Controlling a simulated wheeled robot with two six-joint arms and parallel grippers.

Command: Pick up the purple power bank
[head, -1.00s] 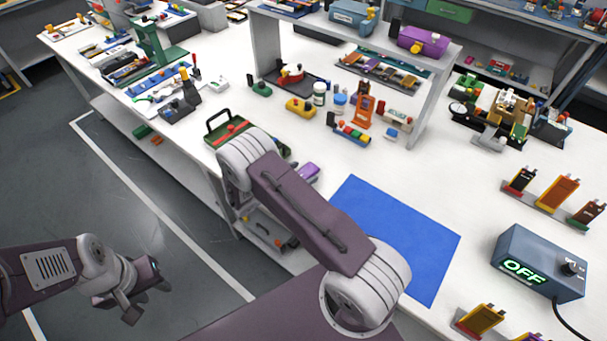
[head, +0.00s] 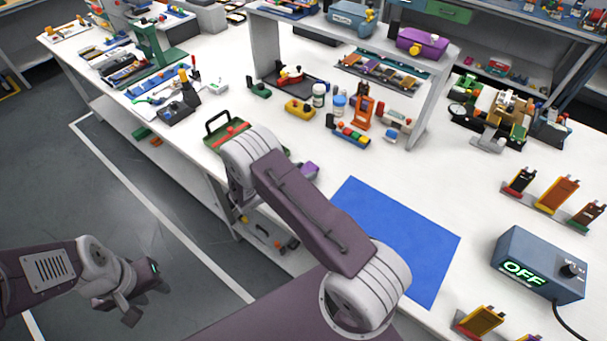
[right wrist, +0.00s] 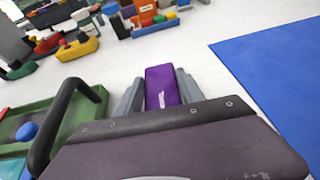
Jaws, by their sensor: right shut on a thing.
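The purple power bank (right wrist: 161,87) is between the two grey fingers of my right gripper (right wrist: 159,94) in the right wrist view. The fingers are shut on its sides, and its far end sticks out beyond them. In the head view only a small part of the power bank (head: 310,170) shows beside my right arm, which hides the right gripper there. I cannot tell whether it touches the table. My left gripper (head: 142,288) is off to the left over the floor, away from the table; its finger opening is not clear.
A blue mat (head: 405,235) lies right of my right arm. A green tray with a black handle (right wrist: 75,115) is close on the left of the right gripper. A grey box reading OFF (head: 538,265) stands at the right.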

